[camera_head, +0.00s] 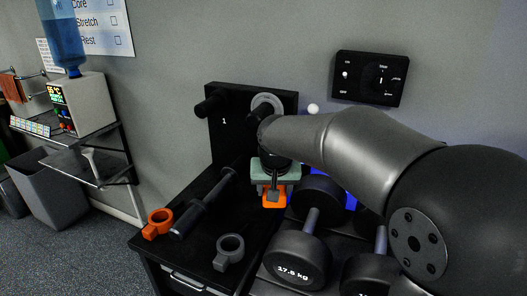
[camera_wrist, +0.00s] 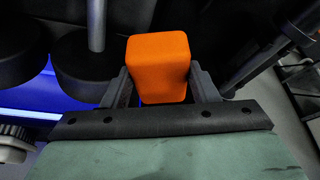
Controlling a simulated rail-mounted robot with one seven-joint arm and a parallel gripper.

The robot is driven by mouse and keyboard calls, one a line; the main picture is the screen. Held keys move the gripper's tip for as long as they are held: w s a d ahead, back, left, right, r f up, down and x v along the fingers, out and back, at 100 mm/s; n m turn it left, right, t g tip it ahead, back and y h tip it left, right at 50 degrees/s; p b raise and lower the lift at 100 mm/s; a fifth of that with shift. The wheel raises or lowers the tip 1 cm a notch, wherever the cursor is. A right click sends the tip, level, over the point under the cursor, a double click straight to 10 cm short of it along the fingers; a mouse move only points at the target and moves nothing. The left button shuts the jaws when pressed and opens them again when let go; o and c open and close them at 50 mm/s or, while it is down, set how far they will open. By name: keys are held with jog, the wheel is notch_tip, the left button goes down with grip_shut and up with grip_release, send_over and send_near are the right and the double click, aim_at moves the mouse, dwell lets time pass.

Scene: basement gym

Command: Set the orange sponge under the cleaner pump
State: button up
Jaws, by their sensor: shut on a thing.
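The orange sponge (camera_wrist: 158,58) is a rounded block between the two fingers of my gripper (camera_wrist: 160,84) in the wrist view. My gripper is shut on it, with a finger against each side. In the head view my gripper (camera_head: 273,188) points down over the black bench, and the orange sponge (camera_head: 272,202) shows just below it, beside the dumbbells. I cannot make out a cleaner pump for certain. A small pale object (camera_head: 93,161) stands on the lower shelf at the left, too small to identify.
Dumbbells (camera_head: 296,258) crowd the right of the bench. An orange collar (camera_head: 158,223), a grey collar (camera_head: 229,252) and a black bar (camera_head: 205,202) lie on its left part. A shelf unit (camera_head: 107,178) with a dispenser (camera_head: 84,104) and a grey bin (camera_head: 52,190) stand left.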

jog(key=s+d+r+p, duration=0.1)
jog(key=d+r, duration=0.2)
jog(key=d, duration=1)
jog(key=shift+d, duration=0.15)
